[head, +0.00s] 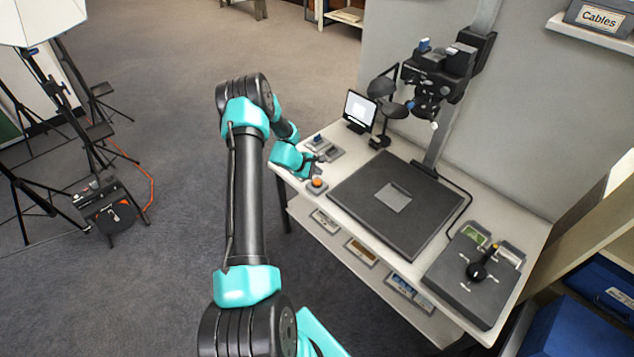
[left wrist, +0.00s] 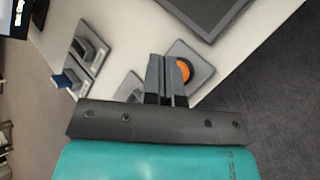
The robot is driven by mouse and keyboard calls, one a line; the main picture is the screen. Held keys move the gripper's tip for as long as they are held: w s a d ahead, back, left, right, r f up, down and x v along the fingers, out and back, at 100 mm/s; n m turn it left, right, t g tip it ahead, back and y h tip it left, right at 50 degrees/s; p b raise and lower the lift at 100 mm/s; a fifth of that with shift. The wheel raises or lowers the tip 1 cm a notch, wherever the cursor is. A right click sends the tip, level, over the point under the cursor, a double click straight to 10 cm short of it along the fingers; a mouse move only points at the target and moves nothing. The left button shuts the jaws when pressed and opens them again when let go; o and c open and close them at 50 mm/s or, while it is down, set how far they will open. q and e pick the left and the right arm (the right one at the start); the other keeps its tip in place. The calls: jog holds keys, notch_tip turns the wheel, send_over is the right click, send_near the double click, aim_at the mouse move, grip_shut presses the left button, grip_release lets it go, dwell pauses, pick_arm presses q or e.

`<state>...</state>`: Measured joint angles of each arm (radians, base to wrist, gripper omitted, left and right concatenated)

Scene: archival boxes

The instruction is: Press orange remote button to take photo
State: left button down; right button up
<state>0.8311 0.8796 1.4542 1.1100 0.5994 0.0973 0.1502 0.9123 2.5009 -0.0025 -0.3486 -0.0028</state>
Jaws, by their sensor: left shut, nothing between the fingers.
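The orange remote button (head: 317,182) sits on a small grey base near the front left edge of the white table (head: 459,191). In the left wrist view the orange button (left wrist: 184,71) shows just to the right of the fingertips, partly covered by them. My left gripper (head: 318,172) is shut and empty, beside the button on its far side in the head view. Its closed fingers also show in the left wrist view (left wrist: 167,68). I cannot tell whether the fingertips touch the button or its base. The camera (head: 440,75) hangs on a column above the dark copy board. My right gripper is not in view.
The dark board (head: 370,207) with a grey sheet (head: 393,197) fills the table's middle. A small screen (head: 360,110) stands at the back left. A control box with a black knob (head: 477,270) is at the right. Grey holders (left wrist: 88,50) lie near my gripper.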

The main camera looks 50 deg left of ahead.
pick_arm(q)
jog(key=shift+r, duration=1.35)
jog(key=shift+d, duration=0.1)
jog(key=d+f+m+g, duration=0.1)
jog(key=d, duration=0.2)
jog(key=s+d+f+m+g, duration=0.1)
jog(key=d, duration=0.3)
jog(key=s+d+f+m, duration=0.1)
jog(key=d+f, duration=0.1)
jog(key=d, duration=0.1)
jog(key=shift+s+d+f+g+h, duration=0.1)
jog(key=shift+s+d+g+h, duration=0.15)
jog(key=shift+g+h, duration=0.15)
jog(key=s+d+m+g, duration=0.1)
jog(key=s+d+m, duration=0.4)
jog(key=d, duration=0.4)
jog(key=s+d+m+g, duration=0.2)
jog(key=s+d+m, duration=0.4)
jog(key=d, duration=0.4)
jog(key=s+d+m+g, duration=0.1)
jog(key=s+d+m, duration=0.4)
jog(key=d, duration=0.5)
jog(key=shift+s+m+g+y, duration=0.3)
jog(key=shift+m+g, duration=0.1)
jog(key=shift+m, duration=0.4)
jog(key=c, duration=1.8)
grip_release()
jog(key=shift+f, duration=0.1)
